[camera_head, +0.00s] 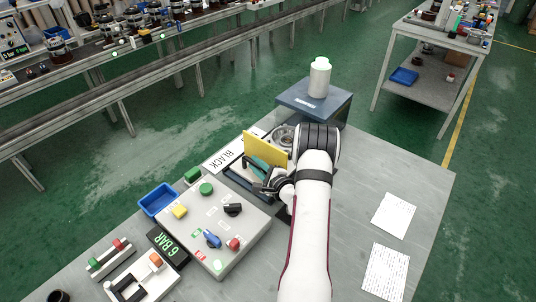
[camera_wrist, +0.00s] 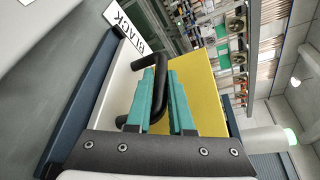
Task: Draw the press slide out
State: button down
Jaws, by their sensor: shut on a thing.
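The press slide (camera_head: 238,176) is at the middle of the bench, in front of the upright yellow plate (camera_head: 264,148), and my arm hides part of it. Its black bar handle (camera_head: 257,160) stands up beside the plate. In the wrist view the handle (camera_wrist: 138,61) runs down between the teal fingers of my gripper (camera_wrist: 163,77), with the yellow plate (camera_wrist: 198,90) close behind. My gripper (camera_head: 263,173) is shut on the handle. I cannot tell from these views how far the slide is out.
A control box (camera_head: 213,225) with coloured buttons and knobs stands in front of the slide. A blue bin (camera_head: 158,199) and a BLACK label (camera_head: 222,160) are to the left. A bottle (camera_head: 319,78) stands on a blue-grey block (camera_head: 328,108) behind. The bench's right side holds only papers (camera_head: 394,215).

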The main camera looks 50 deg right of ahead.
jog(key=shift+a+f, duration=0.1)
jog(key=shift+a, duration=1.65)
jog(key=c, duration=0.8)
grip_release()
jog(key=shift+d, duration=0.1)
jog(key=v, duration=1.5)
jog(key=shift+s, duration=0.4)
